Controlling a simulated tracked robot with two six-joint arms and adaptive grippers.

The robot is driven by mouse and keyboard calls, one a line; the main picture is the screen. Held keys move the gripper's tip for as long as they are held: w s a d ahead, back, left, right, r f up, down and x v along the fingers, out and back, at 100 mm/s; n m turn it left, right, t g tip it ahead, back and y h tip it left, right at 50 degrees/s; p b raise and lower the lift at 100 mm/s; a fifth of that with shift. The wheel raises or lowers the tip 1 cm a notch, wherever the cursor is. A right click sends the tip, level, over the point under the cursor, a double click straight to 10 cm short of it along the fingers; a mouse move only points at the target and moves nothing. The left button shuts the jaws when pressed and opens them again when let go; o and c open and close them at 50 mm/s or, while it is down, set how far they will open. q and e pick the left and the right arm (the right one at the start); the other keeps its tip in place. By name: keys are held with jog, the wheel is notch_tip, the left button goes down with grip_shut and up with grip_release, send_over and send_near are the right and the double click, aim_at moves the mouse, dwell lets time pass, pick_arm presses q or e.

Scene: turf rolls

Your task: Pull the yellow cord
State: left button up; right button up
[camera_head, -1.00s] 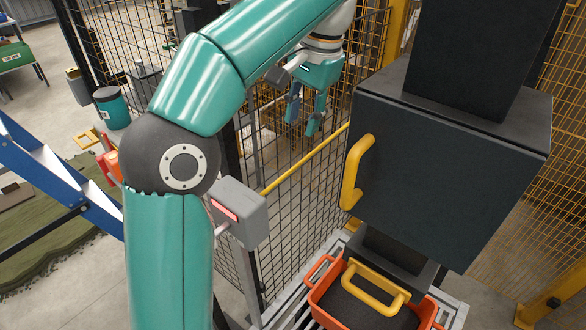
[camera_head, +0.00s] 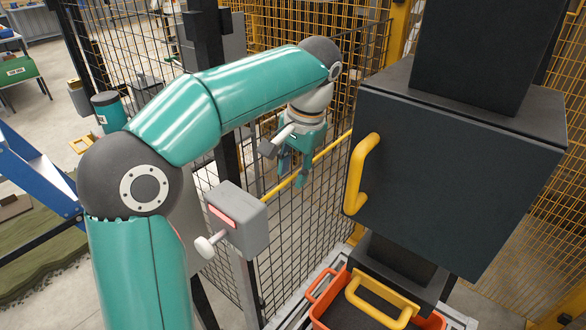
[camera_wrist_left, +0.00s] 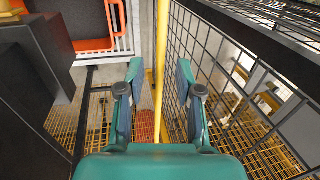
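The yellow cord (camera_head: 330,150) runs taut along the mesh fence, from a grey box (camera_head: 238,222) with a red panel up toward the right. My left gripper (camera_head: 292,175) hangs fingers down at the cord in the head view. Its fingers overlap part of the cord there. In the left wrist view, the two fingers (camera_wrist_left: 160,82) are spread apart, and the cord (camera_wrist_left: 161,50) passes through the gap between them in the picture. It touches neither finger there. How deep the cord lies between the fingers is hard to tell. My right gripper is out of view.
A dark machine cabinet (camera_head: 450,170) with a yellow handle (camera_head: 360,175) stands to the right of the gripper. An orange crate (camera_head: 322,290) sits below it. The mesh fence (camera_head: 285,250) is close beside the cord. A white knob (camera_head: 208,245) sticks out of the grey box.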

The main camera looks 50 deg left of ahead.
pick_arm(q)
grip_shut()
notch_tip(320, 180, down, 3)
jog(key=shift+r+b, duration=0.15)
jog(key=shift+b, duration=0.65)
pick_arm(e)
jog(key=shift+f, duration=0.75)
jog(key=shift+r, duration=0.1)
pick_arm(q)
grip_release()
jog(key=shift+r, duration=0.1)
